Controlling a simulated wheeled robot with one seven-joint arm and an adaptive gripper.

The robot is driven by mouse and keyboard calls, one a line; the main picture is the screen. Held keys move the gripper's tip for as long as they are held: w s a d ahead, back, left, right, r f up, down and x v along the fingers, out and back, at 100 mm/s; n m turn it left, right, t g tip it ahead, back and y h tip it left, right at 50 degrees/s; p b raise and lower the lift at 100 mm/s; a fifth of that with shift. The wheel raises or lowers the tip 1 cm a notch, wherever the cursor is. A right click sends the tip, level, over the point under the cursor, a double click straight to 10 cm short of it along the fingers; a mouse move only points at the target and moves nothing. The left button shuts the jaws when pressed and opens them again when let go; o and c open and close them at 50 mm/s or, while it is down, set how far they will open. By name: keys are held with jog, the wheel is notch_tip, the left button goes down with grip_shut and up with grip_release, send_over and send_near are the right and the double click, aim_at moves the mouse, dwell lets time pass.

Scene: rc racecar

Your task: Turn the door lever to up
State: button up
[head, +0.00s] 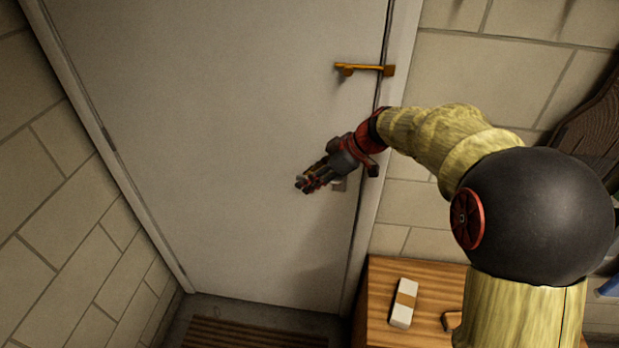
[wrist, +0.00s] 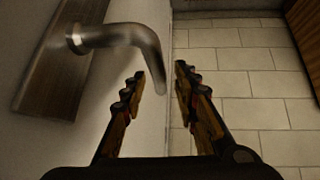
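The door lever (wrist: 125,36) is a grey metal bar in the wrist view. It comes out of a metal backplate (wrist: 45,75) on the left and bends toward my fingers. Its bent end lies at the gap between my fingertips, apparently touching neither. My gripper (wrist: 160,75) is open there. In the head view my gripper (head: 304,183) is in front of the white door (head: 230,100). It hides most of the lever; a small grey patch of metal (head: 340,185) shows beside it.
A brass latch (head: 365,69) sits higher on the door's right edge. A wooden cabinet (head: 380,290) with a white and brown block (head: 404,303) stands at the lower right. A brown mat (head: 240,333) lies on the floor. The door's left side is clear.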

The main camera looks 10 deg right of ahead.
jog(key=v, duration=1.2)
jog(key=shift+w, duration=0.1)
jog(key=s+d+f+m+g+h, duration=0.2)
jog(key=s+f+m+h, duration=0.3)
jog(key=s+m, duration=0.6)
jog(key=s+a+r+m+t+h, duration=0.1)
jog(key=s+a, duration=0.1)
jog(key=s, duration=0.6)
jog(key=s+a+r+t+p, duration=0.1)
jog(key=s+a+r+t, duration=0.1)
jog(key=s, duration=0.6)
jog(key=shift+a+m+h, duration=0.4)
jog(key=shift+a, duration=0.3)
